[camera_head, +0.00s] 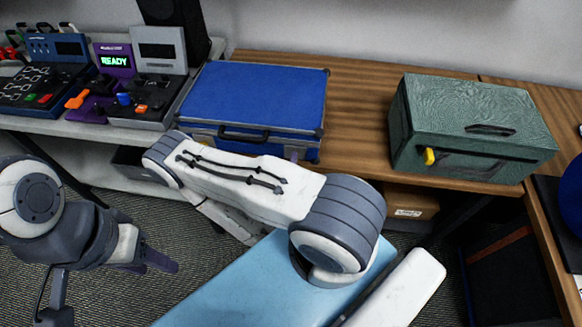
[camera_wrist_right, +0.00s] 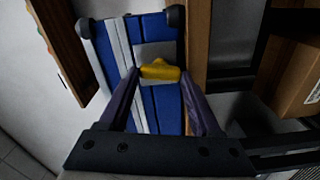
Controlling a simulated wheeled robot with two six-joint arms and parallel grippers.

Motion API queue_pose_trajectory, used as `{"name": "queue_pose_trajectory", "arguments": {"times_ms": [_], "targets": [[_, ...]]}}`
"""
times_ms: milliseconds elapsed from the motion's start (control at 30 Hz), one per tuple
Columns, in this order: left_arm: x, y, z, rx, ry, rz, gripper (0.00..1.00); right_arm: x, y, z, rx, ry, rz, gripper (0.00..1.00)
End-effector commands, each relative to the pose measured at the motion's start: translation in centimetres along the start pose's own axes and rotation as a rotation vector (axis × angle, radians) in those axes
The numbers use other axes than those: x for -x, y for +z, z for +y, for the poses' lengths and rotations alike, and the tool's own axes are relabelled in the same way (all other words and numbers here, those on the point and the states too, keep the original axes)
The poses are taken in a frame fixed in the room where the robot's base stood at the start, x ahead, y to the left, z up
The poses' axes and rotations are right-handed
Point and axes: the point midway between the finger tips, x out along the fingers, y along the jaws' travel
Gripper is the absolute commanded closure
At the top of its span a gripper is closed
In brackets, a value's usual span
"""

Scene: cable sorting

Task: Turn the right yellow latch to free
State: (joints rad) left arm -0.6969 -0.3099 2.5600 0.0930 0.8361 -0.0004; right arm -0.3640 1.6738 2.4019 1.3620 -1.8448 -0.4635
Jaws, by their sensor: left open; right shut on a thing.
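A blue case (camera_head: 255,95) with grey edges and a dark front handle (camera_head: 243,134) lies closed on the wooden table. In the right wrist view its blue front (camera_wrist_right: 168,108) shows, with a yellow latch (camera_wrist_right: 152,71) on it. My right gripper (camera_wrist_right: 160,77) is shut on this latch, one purple finger on each side. In the head view my right arm covers the case's lower front, and the latch is hidden there. My left gripper (camera_head: 150,262) is open and empty at the lower left, away from the table.
A green toolbox (camera_head: 470,105) with its own yellow latch (camera_head: 429,156) stands to the right. Devices, one with a READY screen (camera_head: 114,61), stand to the left. A cardboard box (camera_head: 408,207) sits under the table. Bare wood lies between the case and the toolbox.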

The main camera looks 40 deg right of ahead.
Motion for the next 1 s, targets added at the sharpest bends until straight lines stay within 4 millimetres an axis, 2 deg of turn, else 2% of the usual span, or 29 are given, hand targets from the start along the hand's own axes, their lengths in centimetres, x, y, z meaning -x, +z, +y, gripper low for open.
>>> {"name": "queue_pose_trajectory", "arguments": {"times_ms": [400, 967, 1000], "targets": [[-0.34, 0.02, -0.02, 0.000, 0.000, 0.000, 0.50, 0.01, 0.01, -0.20, 0.190, -0.003, 0.001, 0.91], [-0.36, 0.02, -0.03, 0.000, 0.000, 0.000, 0.50, 0.02, 0.03, -0.20, 0.219, -0.003, 0.000, 0.91], [-0.36, 0.02, -0.03, 0.000, 0.000, 0.000, 0.50, 0.02, 0.03, -0.20, 0.219, -0.003, 0.000, 0.24]]}}
